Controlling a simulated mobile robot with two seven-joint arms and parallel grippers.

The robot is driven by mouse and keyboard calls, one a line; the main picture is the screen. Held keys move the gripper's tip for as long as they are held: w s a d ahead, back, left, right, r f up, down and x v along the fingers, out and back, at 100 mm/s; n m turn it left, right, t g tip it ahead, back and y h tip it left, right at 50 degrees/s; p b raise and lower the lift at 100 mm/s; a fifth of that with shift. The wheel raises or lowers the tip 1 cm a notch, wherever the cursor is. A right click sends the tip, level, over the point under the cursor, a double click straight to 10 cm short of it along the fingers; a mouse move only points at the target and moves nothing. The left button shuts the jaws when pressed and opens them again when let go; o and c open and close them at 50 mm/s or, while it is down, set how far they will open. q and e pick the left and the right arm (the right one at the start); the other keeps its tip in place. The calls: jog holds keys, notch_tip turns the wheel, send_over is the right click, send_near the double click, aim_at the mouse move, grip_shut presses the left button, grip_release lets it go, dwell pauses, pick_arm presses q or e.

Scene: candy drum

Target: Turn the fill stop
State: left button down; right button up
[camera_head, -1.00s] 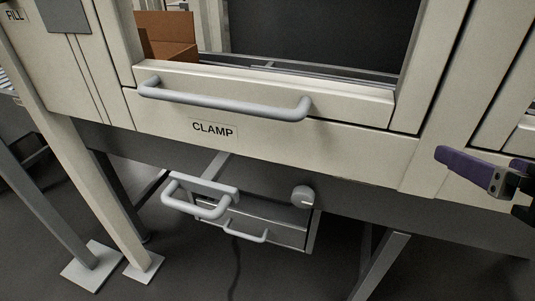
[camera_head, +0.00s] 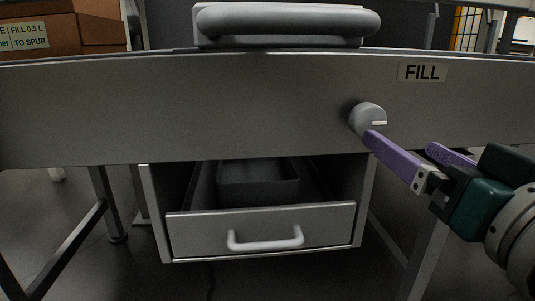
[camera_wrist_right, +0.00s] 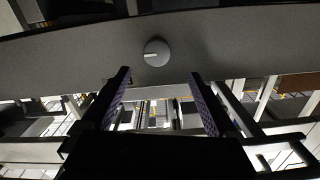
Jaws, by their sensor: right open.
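The fill stop is a round grey knob (camera_head: 367,116) on the front of a grey beam, with a short white mark lying roughly level on its face. A FILL label (camera_head: 422,72) is fixed above and to its right. My right gripper (camera_head: 402,147) is open and empty, below and to the right of the knob. One purple finger overlaps the knob's lower edge in the head view; I cannot tell whether it touches. In the right wrist view the knob (camera_wrist_right: 156,53) shows ahead, above and between the spread fingertips (camera_wrist_right: 160,75). My left gripper is not in view.
A drawer (camera_head: 262,222) with a light handle hangs below the beam, pulled open with a dark bin (camera_head: 258,183) inside. A thick grey handle (camera_head: 288,22) sits above the beam. Brown boxes (camera_head: 60,35) stand at the upper left. Metal legs stand either side.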

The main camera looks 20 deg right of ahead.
aim_at(372, 121)
jog(key=x, duration=0.3)
jog(key=b+x, duration=0.1)
jog(key=x, duration=0.2)
jog(key=b+x, duration=0.1)
jog(key=x, duration=0.2)
jog(key=shift+w+d, duration=0.3)
jog(key=shift+d, duration=0.15)
jog(key=c, duration=1.4)
